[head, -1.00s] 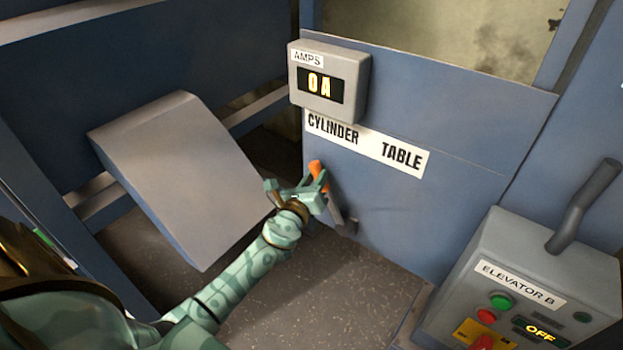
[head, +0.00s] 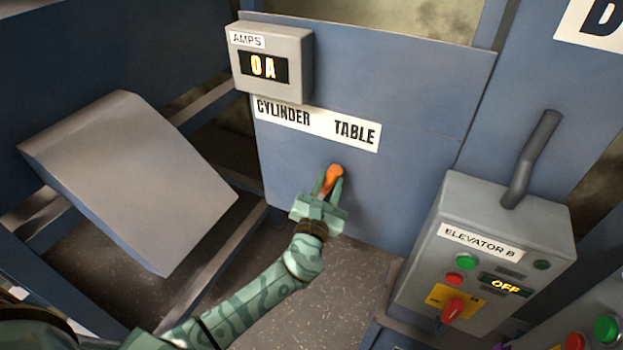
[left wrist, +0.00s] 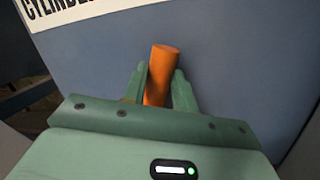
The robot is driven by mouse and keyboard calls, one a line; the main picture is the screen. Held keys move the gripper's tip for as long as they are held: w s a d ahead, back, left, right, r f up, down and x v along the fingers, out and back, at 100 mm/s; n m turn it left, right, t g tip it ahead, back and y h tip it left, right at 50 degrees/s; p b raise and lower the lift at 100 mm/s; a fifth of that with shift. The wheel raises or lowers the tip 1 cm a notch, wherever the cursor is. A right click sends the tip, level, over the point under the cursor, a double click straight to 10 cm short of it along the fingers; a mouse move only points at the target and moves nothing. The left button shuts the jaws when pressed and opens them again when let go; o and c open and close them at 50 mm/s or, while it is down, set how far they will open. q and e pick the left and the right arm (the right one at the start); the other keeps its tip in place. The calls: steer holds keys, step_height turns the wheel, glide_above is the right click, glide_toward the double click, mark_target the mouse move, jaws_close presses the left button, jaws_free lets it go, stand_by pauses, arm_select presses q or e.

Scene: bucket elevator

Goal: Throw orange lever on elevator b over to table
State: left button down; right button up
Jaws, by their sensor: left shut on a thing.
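The orange lever (head: 332,180) sits on the blue panel below the white CYLINDER / TABLE label (head: 318,124). Its tip stands below the start of the word TABLE, leaning slightly right in the head view. My left gripper (head: 332,190) is shut on the lever, one finger on each side. In the left wrist view the orange handle (left wrist: 160,75) rises between the two green fingers (left wrist: 157,85). The lever's lower part and pivot are hidden by the gripper. My right gripper is not in view.
A grey AMPS box (head: 272,62) reading 0 A juts out above the label. A grey ELEVATOR B control box (head: 490,255) with a dark upright handle (head: 530,160) and OFF display stands right. A sloped grey chute (head: 130,180) is at left.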

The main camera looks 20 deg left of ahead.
arm_select(q)
steer(key=shift+s+d+f+m+h+b, duration=0.15)
steer(key=shift+d+f+m+b, duration=0.15)
steer(key=shift+d+m, duration=0.35)
steer(key=shift+w+d+f+m+h+b, duration=0.15)
steer(key=shift+d+f+m, duration=0.3)
steer(key=shift+d, duration=0.3)
steer(key=shift+s+d+f+m, duration=0.15)
steer(key=shift+d+m, duration=0.05)
steer(key=shift+m, duration=0.1)
steer(key=c, duration=1.1)
jaws_free()
steer(key=shift+d, duration=0.15)
steer(key=s+f+b, duration=0.1)
steer(key=s, duration=0.4)
steer(key=s+f+b, duration=0.1)
steer(key=s, duration=0.4)
steer(key=s+f+b, duration=0.1)
steer(key=s, duration=0.5)
steer(key=shift+d+f, duration=0.15)
steer(key=shift+f, duration=0.05)
